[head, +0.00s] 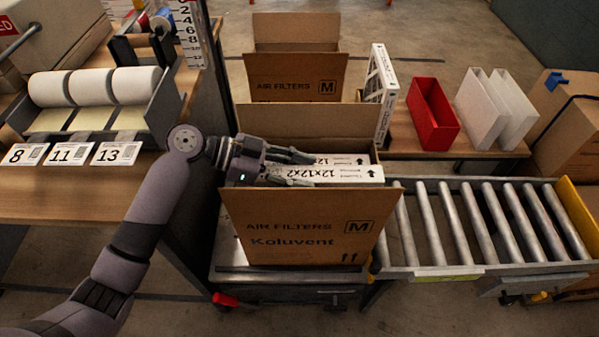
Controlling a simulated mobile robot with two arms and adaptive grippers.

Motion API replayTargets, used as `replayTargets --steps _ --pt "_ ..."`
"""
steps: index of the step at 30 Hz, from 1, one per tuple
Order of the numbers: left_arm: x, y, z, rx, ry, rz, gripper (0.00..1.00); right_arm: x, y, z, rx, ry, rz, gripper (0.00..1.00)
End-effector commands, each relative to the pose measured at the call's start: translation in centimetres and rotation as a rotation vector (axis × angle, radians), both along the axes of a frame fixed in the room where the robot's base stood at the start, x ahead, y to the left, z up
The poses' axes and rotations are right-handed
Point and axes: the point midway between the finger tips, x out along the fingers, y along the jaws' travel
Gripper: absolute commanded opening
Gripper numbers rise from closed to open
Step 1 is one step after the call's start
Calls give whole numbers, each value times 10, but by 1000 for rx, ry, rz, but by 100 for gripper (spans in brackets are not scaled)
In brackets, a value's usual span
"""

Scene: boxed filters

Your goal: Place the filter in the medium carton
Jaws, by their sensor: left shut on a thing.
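The medium carton (300,228), brown and marked "AIR FILTERS M Koluvent", stands open on the cart in the middle of the head view. My left gripper (302,168) is at the carton's opening, its arm coming over the left side. It is shut on a white filter (345,175) labelled 12x12x2, which sits upright with its top edge near the carton's rim. Another white filter edge (340,159) shows just behind it. The filters' lower parts are hidden by the carton's front wall. My right gripper is not in view.
A second open M carton (290,75) stands behind. An empty roller conveyor (480,225) adjoins the cart.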

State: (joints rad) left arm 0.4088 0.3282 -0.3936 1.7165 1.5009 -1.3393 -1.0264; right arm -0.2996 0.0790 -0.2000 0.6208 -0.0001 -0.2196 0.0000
Motion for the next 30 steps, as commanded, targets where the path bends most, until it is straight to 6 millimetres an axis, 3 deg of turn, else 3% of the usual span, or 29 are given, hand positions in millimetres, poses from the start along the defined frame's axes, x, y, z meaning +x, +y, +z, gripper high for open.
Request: replayTargets --steps 3,27,28,30 --pt "0 0 -10 -1 1 0 0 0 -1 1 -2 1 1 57" --pt "0 0 -23 0 0 0 0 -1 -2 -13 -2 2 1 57" --pt "0 0 -24 1 1 -1 37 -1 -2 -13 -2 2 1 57" --pt "-1 0 -24 1 2 0 42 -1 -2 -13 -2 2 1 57"
